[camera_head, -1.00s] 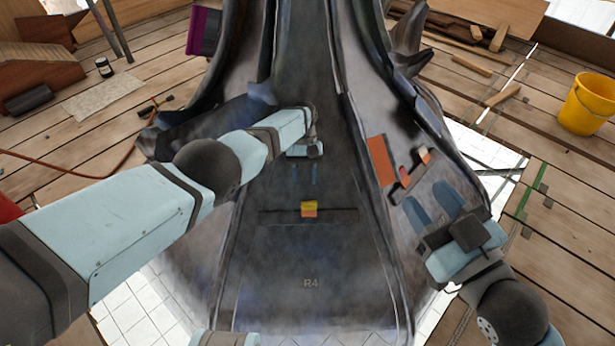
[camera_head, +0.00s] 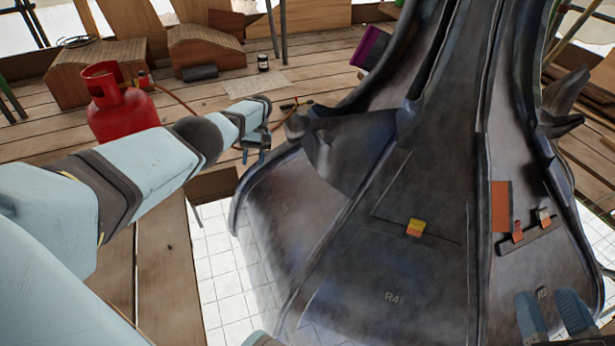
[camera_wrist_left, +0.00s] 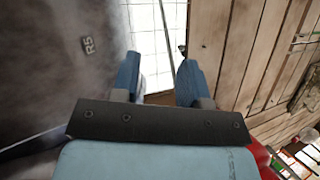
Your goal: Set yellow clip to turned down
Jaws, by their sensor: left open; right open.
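The yellow clip (camera_head: 416,227) sits on a dark slotted strip (camera_head: 375,218) across the panel marked R4 of the grey metal finial (camera_head: 350,270). Its top is yellow and its lower part orange. My left gripper (camera_head: 254,158) is left of the finial, well apart from the clip. In the left wrist view its blue fingers (camera_wrist_left: 160,78) are apart with nothing between them, beside a panel marked R5. My right gripper (camera_head: 556,318) is open and empty at the lower right, in front of the side panel, away from the yellow clip.
An orange patch (camera_head: 501,206) and a strip with two orange-red clips (camera_head: 530,232) are on the finial's right side. A red gas cylinder (camera_head: 115,104) and wooden blocks (camera_head: 205,48) stand on the plank floor at left. A tiled opening (camera_head: 228,265) lies beside the finial.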

